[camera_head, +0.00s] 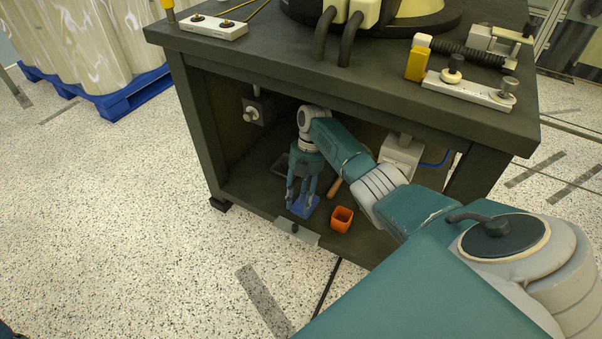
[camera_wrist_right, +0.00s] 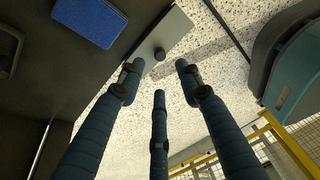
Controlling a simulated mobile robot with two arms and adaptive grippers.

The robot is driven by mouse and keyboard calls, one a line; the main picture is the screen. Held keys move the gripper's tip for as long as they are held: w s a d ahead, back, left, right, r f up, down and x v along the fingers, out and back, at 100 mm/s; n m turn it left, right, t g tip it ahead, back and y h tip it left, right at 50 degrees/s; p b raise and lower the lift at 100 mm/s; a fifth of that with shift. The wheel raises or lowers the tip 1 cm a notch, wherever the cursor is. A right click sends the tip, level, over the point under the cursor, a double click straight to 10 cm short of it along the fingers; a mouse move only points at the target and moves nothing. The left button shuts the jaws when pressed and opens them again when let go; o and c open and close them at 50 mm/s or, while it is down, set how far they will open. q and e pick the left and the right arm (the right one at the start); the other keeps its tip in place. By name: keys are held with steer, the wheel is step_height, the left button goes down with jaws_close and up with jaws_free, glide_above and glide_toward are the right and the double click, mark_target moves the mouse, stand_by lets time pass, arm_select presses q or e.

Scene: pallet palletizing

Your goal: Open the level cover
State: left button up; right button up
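A light grey plate with a small dark knob, which looks like the level cover (camera_head: 311,239), lies at the front edge of the lower shelf and sticks out over it. The plate (camera_wrist_right: 178,32) and its knob also show in the right wrist view, beyond the fingertips. My right gripper (camera_head: 302,198) points down inside the cabinet, behind the plate and above a blue pad (camera_head: 300,210). In the right wrist view its three fingers (camera_wrist_right: 158,82) are spread with nothing between them. They look apart from the knob. My left gripper is not in view.
An orange open box (camera_head: 342,219) stands on the shelf right of the blue pad. The cabinet top (camera_head: 260,60) overhangs my right forearm. A grey box (camera_head: 401,157) is inside at the right. A blue pallet (camera_head: 125,98) stands left; the floor in front is clear.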

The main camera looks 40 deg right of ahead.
steer(key=shift+v, duration=1.75)
